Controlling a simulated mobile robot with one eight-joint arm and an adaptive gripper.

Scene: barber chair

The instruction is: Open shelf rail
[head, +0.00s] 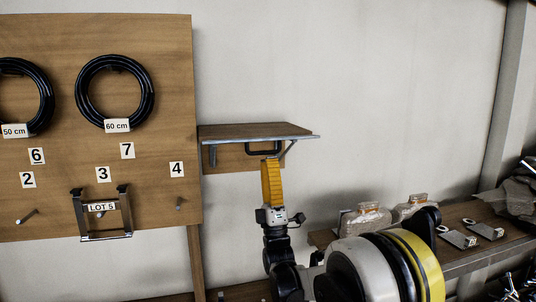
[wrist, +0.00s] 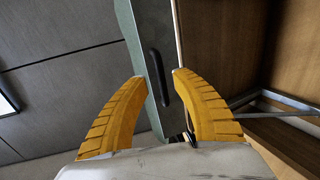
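A small wooden shelf (head: 245,130) is fixed to the wall, with a grey metal rail (head: 230,139) along its front edge. A black bar handle (head: 249,149) hangs just below the rail. In the wrist view, the rail (wrist: 133,35) runs up the picture and the handle (wrist: 158,72) stands out from it. My gripper (head: 270,160) reaches up from below to the handle's right part in the head view. In the wrist view, its yellow fingers (wrist: 158,79) are spread, with the handle between the tips. A gap shows on both sides; I see no firm contact.
A wooden board (head: 60,130) with hoses and number tags hangs on the left. Metal brackets (head: 289,150) support the shelf. The wall above the shelf is clear.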

